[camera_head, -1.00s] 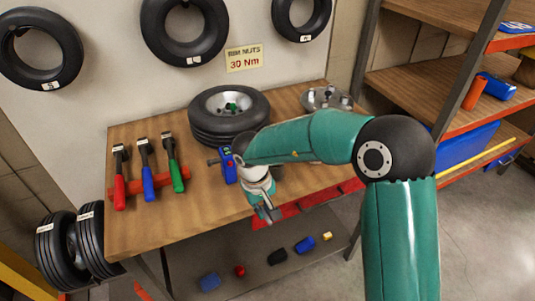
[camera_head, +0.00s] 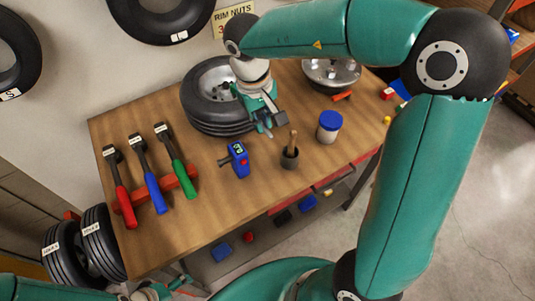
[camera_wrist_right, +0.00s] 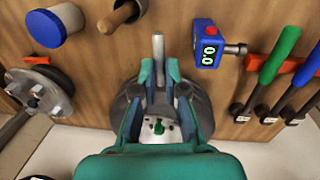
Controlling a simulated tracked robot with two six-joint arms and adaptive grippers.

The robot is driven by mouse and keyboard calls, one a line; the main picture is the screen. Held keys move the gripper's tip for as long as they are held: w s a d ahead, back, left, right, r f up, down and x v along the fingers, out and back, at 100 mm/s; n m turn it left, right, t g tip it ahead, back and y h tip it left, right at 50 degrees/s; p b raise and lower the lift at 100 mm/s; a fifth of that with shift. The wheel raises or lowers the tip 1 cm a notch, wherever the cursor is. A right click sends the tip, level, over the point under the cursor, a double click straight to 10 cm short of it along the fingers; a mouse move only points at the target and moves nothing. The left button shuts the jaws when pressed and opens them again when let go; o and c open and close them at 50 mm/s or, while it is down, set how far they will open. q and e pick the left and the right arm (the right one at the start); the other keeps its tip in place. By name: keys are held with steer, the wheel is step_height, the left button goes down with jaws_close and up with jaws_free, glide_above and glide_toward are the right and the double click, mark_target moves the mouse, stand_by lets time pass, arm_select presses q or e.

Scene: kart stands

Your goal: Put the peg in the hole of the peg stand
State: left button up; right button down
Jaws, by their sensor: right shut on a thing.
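My right gripper (camera_head: 264,127) is above the bench at the front edge of the lying wheel. In the right wrist view it (camera_wrist_right: 159,83) is shut on a slim grey peg (camera_wrist_right: 158,48), which sticks out beyond the fingertips. A dark round cup (camera_head: 289,161) with a wooden stick in it stands just right of the gripper, apart from it; I cannot tell whether this is the peg stand. No empty hole shows clearly. Part of my left gripper (camera_head: 160,291) shows at the bottom left edge; its fingers are not clear.
A tyre on a rim (camera_head: 206,124) lies behind the gripper. A blue gauge (camera_head: 239,160), a blue-lidded jar (camera_head: 329,127) and a metal hub (camera_head: 331,73) stand around it. The bench's front strip (camera_head: 222,205) is clear.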

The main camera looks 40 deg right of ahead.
steer(key=b, duration=0.1)
glide_above(266, 165)
step_height(266, 165, down, 12)
steer(key=shift+a+f, duration=0.15)
step_height(266, 165, down, 4)
steer(key=shift+f+b, duration=0.15)
steer(key=shift+b, duration=0.35)
steer(key=c, duration=1.2)
jaws_free()
steer(key=shift+w, duration=0.1)
